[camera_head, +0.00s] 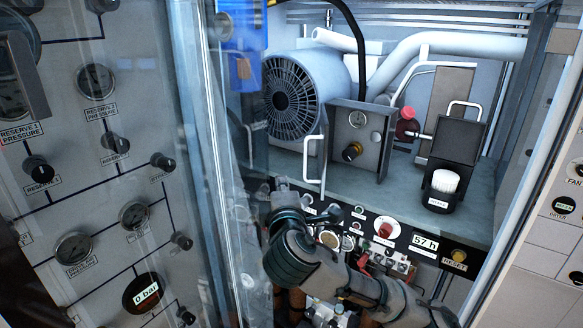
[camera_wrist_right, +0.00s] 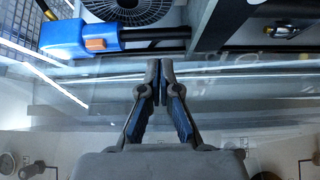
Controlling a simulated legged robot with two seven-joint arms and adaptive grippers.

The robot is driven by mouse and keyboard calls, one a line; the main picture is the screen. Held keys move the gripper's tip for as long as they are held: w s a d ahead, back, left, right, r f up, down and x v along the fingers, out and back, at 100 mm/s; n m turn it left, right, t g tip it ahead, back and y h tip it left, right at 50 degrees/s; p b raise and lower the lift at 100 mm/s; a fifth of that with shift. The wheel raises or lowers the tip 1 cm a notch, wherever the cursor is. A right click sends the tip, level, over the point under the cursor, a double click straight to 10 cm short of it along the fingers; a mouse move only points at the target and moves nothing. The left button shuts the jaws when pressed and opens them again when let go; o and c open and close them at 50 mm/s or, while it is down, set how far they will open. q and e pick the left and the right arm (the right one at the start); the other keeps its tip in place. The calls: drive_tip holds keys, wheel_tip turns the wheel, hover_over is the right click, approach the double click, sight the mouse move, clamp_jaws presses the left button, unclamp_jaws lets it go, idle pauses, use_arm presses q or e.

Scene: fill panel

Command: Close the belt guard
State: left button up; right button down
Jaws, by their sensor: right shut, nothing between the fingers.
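I cannot tell for certain which part is the belt guard. A clear pane in a pale frame (camera_head: 207,150) stands open left of the cabinet bay. It also crosses the right wrist view (camera_wrist_right: 90,110). Behind its edge is a round black fan grille (camera_head: 283,98), also at the top of the wrist view (camera_wrist_right: 125,8). A white handle (camera_head: 310,160) stands right of the grille. My right gripper (camera_head: 279,184) is shut and empty near the pane's inner side, below the grille; its closed fingertips (camera_wrist_right: 160,68) show against the pane. Contact is unclear. My left gripper is out of view.
A blue block (camera_head: 238,50) with an orange part hangs at the upper left of the bay. A grey gauge box (camera_head: 358,145) and a black holder with a white brush-like top (camera_head: 445,182) stand inside. Knobs and buttons line the front strip (camera_head: 405,238). A gauge panel (camera_head: 85,150) is at left.

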drive_tip(key=w+d+p, duration=0.3)
drive_tip(key=w, duration=0.6)
drive_tip(key=shift+d, duration=0.4)
drive_tip(key=shift+w+p, duration=0.15)
drive_tip(key=shift+p, duration=0.15)
